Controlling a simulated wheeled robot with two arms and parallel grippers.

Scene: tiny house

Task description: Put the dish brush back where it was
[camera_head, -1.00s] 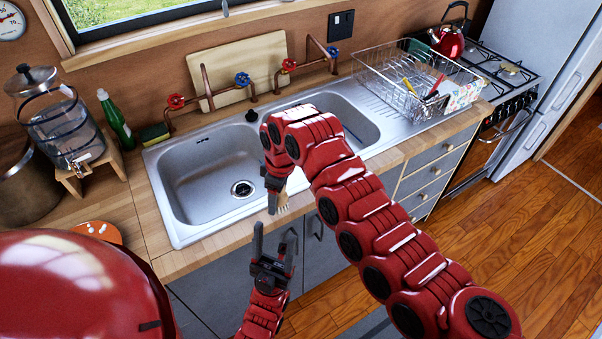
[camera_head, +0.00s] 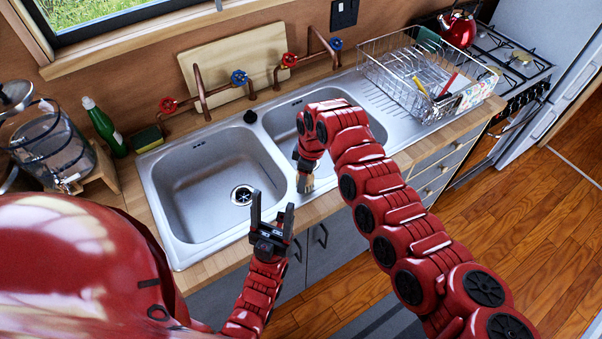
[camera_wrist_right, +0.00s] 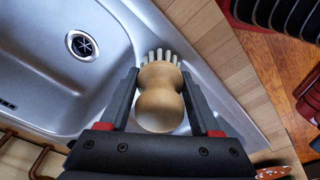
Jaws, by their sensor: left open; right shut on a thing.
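The dish brush (camera_wrist_right: 160,98) has a pale wooden, rounded body with light bristles. My right gripper (camera_wrist_right: 160,82) is shut on it, one finger on each side. In the head view the brush (camera_head: 305,184) shows just below my right gripper (camera_head: 304,166), over the sink's front rim near the divider between the basins. Whether it touches the rim cannot be told. My left gripper (camera_head: 272,208) is open and empty, in front of the left basin, fingers pointing up. The steel double sink (camera_head: 190,150) is empty in its left basin; my right arm partly hides the right one.
A green bottle (camera_head: 104,127) and a sponge (camera_head: 147,138) stand left behind the sink. Copper taps (camera_head: 200,92) and a cutting board (camera_head: 232,65) are at the back. A wire dish rack (camera_head: 425,85) holds dishes at right. A glass dispenser (camera_head: 50,150) stands at left.

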